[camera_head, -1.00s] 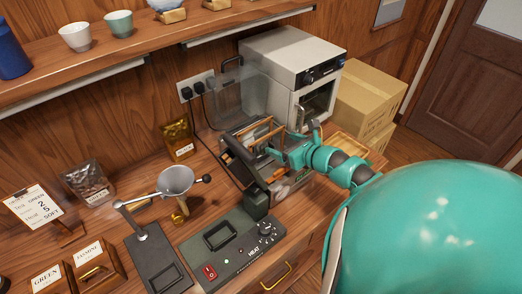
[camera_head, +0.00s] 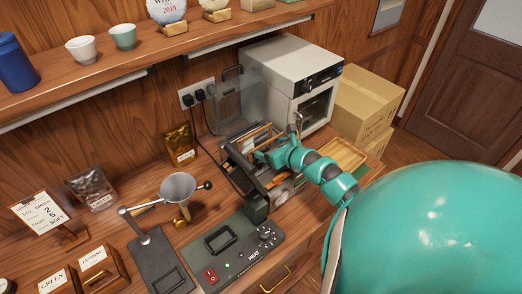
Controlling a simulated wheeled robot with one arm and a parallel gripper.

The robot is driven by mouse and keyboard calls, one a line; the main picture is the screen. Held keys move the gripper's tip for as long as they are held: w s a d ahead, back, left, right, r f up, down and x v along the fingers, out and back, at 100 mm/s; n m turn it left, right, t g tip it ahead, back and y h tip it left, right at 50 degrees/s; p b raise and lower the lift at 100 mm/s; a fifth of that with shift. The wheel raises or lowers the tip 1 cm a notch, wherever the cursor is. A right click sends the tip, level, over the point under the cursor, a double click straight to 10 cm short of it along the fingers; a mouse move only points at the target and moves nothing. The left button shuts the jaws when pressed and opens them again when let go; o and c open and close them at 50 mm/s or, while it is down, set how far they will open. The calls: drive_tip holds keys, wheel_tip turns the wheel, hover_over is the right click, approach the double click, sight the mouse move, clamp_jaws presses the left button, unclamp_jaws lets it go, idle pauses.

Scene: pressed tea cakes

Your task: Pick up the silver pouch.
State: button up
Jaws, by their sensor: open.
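The silver pouch (camera_head: 91,188) stands upright on the counter at the left, by the back wall. It has a clear-looking front with dark contents. My gripper (camera_head: 262,157) is well to the right of it, at the end of my teal arm, over a dark framed device (camera_head: 245,180). The gripper is open and apart from the pouch. Its fingertips are small and partly lost against the device, so their exact contact with it is unclear.
A shelf (camera_head: 150,62) overhangs the back. A white oven (camera_head: 290,75) stands behind.

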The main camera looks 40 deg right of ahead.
sight(263, 145)
drive_tip(key=shift+p+x, duration=0.65)
drive_tip(key=shift+x, duration=1.35)
drive_tip(key=shift+s+a, duration=0.1)
drive_tip(key=shift+a, duration=0.05)
drive_tip(key=c, duration=1.1)
drive_tip(key=shift+c, duration=0.2)
